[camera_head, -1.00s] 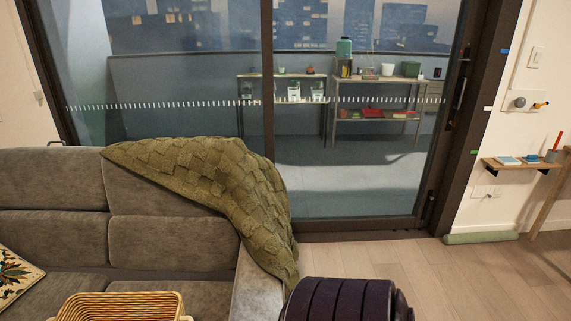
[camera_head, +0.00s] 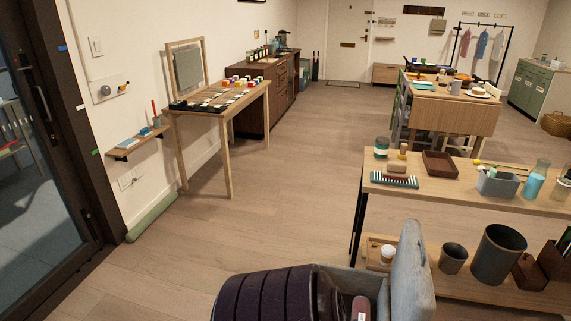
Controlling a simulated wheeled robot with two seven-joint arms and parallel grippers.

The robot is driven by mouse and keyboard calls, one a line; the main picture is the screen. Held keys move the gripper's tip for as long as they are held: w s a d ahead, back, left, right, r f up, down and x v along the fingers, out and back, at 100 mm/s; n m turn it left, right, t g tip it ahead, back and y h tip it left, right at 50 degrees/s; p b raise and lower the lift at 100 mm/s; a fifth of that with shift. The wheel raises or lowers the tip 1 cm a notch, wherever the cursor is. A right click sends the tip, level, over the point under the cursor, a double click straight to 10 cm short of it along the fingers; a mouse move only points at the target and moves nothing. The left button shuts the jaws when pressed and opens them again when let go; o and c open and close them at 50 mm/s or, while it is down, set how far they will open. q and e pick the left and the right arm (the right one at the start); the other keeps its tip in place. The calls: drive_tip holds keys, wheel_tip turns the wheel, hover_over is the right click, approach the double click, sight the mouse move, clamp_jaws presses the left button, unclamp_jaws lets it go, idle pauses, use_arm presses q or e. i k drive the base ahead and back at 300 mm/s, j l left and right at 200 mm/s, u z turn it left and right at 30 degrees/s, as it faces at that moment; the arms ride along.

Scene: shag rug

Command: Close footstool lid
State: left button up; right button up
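The footstool (camera_head: 378,287) is at the bottom edge of the head view, right of centre. It is grey and cut off by the frame. Its grey padded lid (camera_head: 411,275) stands up nearly upright on the right side, so the footstool is open. A dark pinkish item (camera_head: 360,307) shows at the opening; I cannot tell what it is. A dark purple, ribbed, rounded thing (camera_head: 265,297) hides the footstool's left part. Neither of my grippers is in view.
A wooden shelf table (camera_head: 465,192) with bottles and trays stands close behind the footstool. A desk with a mirror (camera_head: 220,112) is by the left wall. The wooden floor (camera_head: 270,220) between them is clear. A glass door (camera_head: 40,150) is at the far left.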

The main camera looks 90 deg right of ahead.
sight(413, 297)
drive_tip(key=z, duration=3.85)
